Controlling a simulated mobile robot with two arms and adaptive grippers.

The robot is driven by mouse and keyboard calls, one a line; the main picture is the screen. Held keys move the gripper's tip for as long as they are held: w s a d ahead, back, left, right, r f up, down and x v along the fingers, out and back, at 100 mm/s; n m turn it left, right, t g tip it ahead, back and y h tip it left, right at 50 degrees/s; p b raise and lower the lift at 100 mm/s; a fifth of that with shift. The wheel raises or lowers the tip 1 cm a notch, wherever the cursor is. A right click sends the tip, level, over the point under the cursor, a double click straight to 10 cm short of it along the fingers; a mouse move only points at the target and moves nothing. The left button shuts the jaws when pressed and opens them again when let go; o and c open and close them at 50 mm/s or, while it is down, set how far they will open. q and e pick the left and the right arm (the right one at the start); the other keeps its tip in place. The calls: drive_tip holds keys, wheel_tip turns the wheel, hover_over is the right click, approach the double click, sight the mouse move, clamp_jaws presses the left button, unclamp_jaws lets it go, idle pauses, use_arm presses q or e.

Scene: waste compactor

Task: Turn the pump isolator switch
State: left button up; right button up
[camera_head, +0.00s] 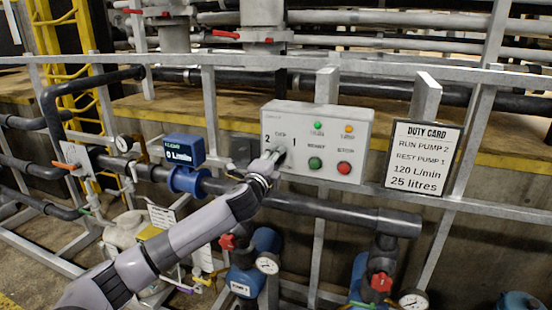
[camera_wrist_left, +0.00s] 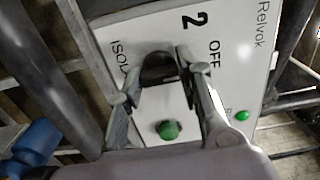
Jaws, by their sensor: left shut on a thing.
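The pump isolator switch is a dark knob (camera_wrist_left: 158,68) on a light grey control box (camera_head: 345,120) mounted on the rail. The box face carries the marks 2, OFF and 1 around the knob. My left gripper (camera_head: 277,154) reaches the left part of the box and covers most of the knob in the head view. In the left wrist view the two fingers of my left gripper (camera_wrist_left: 157,72) are on either side of the knob, shut on it. Which mark the knob points to cannot be told. My right gripper is not in view.
The box has a green button (camera_head: 315,163), a red button (camera_head: 344,168), a lit green lamp (camera_head: 318,126) and an amber lamp (camera_head: 348,129). A duty card (camera_head: 422,158) reads run pump 2, rest pump 1. A blue flow meter (camera_head: 180,150) reads 0 L/min. Pipes and rails surround the arm.

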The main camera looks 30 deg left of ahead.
use_arm(q)
drive_tip(key=shift+f, duration=0.1)
idle(0.3)
drive_tip(key=o, duration=1.2)
drive_tip(key=shift+c, duration=0.2)
drive_tip(key=shift+s, duration=0.1)
drive_tip(key=v, duration=1.1)
drive_tip(key=shift+s, duration=0.4)
drive_tip(key=shift+f, duration=0.1)
